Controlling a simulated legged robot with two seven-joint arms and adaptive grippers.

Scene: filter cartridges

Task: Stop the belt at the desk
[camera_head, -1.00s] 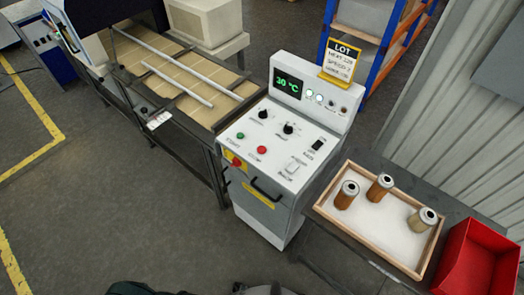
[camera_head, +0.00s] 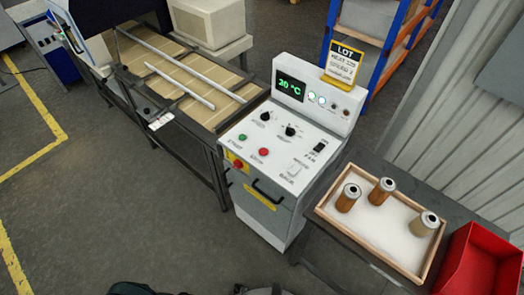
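The belt (camera_head: 196,92) runs at the left, a tan surface with two pale rods lying along it. The white control desk (camera_head: 262,170) stands at its right end. On its sloped top are two black knobs, a green button (camera_head: 242,137), a red button (camera_head: 264,152), a black switch (camera_head: 320,147) and a white rocker (camera_head: 294,171). A red knob on yellow (camera_head: 238,164) sits on the front edge. The display (camera_head: 290,86) reads about 30 °C in green. Two dark shapes at the bottom edge may be parts of me; neither gripper can be made out.
A wooden tray (camera_head: 330,220) with three filter cartridges (camera_head: 381,191) stands on a dark table right of the desk. A red bin (camera_head: 478,262) is beside it. A yellow LOT sign (camera_head: 341,64) stands on the desk top. The floor in front is clear.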

